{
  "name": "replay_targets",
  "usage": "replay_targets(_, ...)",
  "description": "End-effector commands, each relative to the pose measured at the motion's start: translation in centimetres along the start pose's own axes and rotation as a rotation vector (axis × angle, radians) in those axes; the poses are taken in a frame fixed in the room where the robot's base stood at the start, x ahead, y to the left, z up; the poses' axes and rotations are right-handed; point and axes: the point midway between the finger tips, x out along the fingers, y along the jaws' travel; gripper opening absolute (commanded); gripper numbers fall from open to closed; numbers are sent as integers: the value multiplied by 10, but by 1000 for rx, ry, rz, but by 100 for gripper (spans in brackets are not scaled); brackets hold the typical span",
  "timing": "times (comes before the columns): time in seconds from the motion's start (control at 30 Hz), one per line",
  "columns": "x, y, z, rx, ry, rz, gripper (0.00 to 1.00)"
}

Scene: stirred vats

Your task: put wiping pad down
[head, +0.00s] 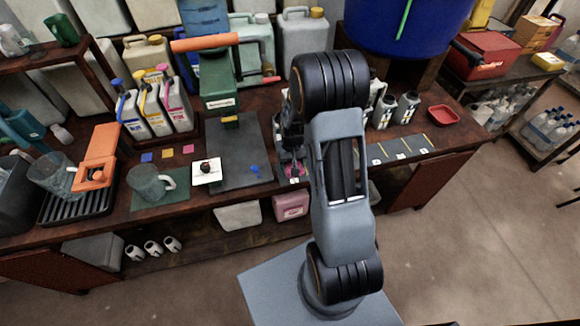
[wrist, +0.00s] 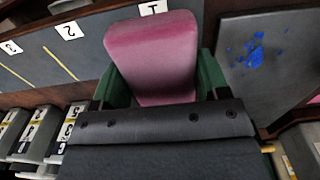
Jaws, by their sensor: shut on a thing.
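My gripper (wrist: 162,80) has green fingers on both sides of the pink wiping pad (wrist: 152,45) and is shut on it. The pad hangs at or just above a dark grey mat (wrist: 100,42), next to the label 1 (wrist: 153,8); whether it touches the mat I cannot tell. In the head view my gripper (head: 291,168) is low over the bench front, left of my arm, and the pad is mostly hidden. The mat's right part (head: 398,150) shows to the right of my arm. Labels 2 (wrist: 69,30) and 3 (wrist: 11,47) mark mat places with yellow lines.
A grey board (head: 238,140) with a blue smear (head: 255,170) lies left of my gripper. Grey-capped bottles (head: 407,108) stand behind the mat. A red tray (head: 443,115) is at the right. A glass mug (head: 150,183) and a green dispenser (head: 217,80) stand to the left.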

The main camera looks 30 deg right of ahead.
Motion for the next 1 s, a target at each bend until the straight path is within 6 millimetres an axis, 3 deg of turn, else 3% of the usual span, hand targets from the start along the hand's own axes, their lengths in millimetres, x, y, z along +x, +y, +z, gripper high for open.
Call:
replay_targets(0.27,15,-1,-12,1,-1,0,49)
replay_targets(0.53,45,-2,-15,0,-3,0,49)
replay_targets(1.0,53,-2,-16,0,0,0,49)
